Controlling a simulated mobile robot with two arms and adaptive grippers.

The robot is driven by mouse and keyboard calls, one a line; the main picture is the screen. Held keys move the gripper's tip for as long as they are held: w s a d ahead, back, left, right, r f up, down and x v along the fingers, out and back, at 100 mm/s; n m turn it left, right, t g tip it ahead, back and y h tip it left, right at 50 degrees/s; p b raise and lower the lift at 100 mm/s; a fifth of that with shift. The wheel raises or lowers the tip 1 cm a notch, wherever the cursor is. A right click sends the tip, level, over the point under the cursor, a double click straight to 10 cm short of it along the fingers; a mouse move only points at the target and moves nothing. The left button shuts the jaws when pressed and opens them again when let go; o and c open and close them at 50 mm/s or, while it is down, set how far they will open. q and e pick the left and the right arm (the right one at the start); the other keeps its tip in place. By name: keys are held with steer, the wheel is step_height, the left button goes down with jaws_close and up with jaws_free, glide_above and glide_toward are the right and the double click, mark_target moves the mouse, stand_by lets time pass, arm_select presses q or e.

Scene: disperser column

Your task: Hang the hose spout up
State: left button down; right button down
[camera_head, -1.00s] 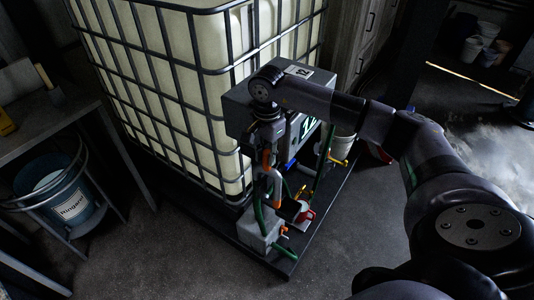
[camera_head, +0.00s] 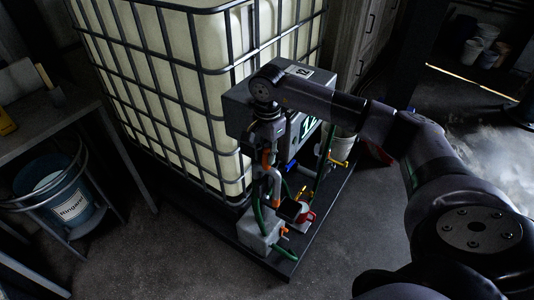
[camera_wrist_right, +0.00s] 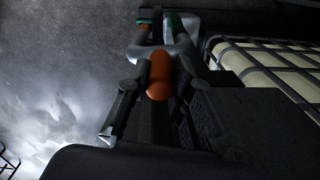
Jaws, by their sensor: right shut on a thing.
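My right gripper (camera_head: 267,150) points down in front of the grey dispenser box on the column. It is shut on the hose spout, around its orange part (camera_wrist_right: 160,76), which shows between the two fingers in the right wrist view. The pale curved part of the hose spout (camera_head: 276,182) hangs below the fingers in the head view. A green hose (camera_head: 259,215) runs low beside it, near a grey block (camera_head: 259,236) at the foot of the column. I cannot make out the spout's hanger. My left gripper is not in view.
A large caged white tank (camera_head: 160,80) stands close behind and left of the column, on a dark base (camera_head: 300,240). Floor at the front is clear.

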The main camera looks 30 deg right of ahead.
steer(key=shift+s+a+f, duration=0.15)
steer(key=shift+s+f, duration=0.1)
steer(key=shift+f, duration=0.2)
steer(key=shift+s+a+f, duration=0.1)
steer(key=shift+s+f, duration=0.1)
steer(key=shift+f, duration=0.25)
steer(key=c, duration=1.3)
jaws_free()
steer(key=shift+c, duration=0.2)
step_height(320, 180, up, 14)
steer(key=shift+w+d, duration=0.2)
steer(key=shift+w, duration=0.1)
steer(key=shift+f, duration=0.1)
